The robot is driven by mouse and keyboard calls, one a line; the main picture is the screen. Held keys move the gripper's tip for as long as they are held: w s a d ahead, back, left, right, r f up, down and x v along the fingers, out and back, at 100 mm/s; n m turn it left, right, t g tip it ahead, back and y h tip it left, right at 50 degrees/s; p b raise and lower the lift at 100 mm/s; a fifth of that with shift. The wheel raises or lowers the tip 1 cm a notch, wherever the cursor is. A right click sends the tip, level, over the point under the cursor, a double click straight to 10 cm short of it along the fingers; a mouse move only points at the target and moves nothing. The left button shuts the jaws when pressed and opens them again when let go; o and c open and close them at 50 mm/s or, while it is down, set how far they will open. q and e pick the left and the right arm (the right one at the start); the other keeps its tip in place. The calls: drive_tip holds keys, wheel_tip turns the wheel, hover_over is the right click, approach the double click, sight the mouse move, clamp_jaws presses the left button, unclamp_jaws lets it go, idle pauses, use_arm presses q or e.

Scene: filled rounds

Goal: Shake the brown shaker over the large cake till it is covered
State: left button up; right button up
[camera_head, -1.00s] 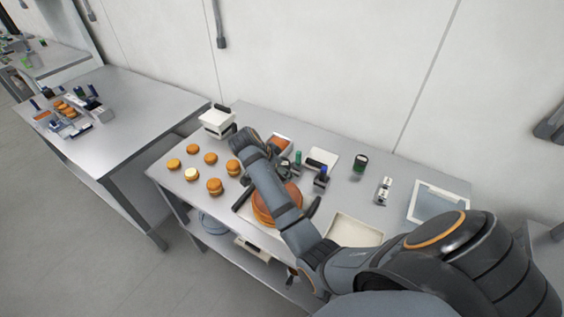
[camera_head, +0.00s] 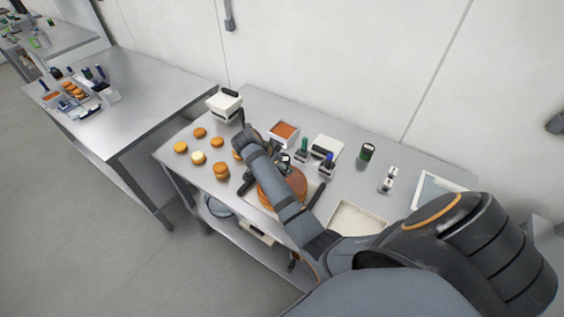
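The large round cake (camera_head: 268,199), orange-brown, sits on the middle table, partly hidden under my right arm. A dark bar shows on either side of it. My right arm comes in from the right and crosses above the cake. Its wrist end, with the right gripper (camera_head: 244,143), is over the table just beyond and left of the cake. The fingers are hidden behind the arm, so I cannot tell whether they hold anything. I cannot make out the brown shaker. My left gripper is not in view.
Several small round cakes (camera_head: 198,157) stand left of the arm. Behind are a white scale (camera_head: 224,103), an orange-filled tray (camera_head: 284,133), green- and blue-topped containers (camera_head: 328,160) and a dark green jar (camera_head: 367,152). An empty pale tray (camera_head: 357,217) lies right of the cake.

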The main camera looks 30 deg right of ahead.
idle(0.4)
drive_tip(key=shift+a, duration=0.15)
drive_tip(key=shift+a, duration=0.55)
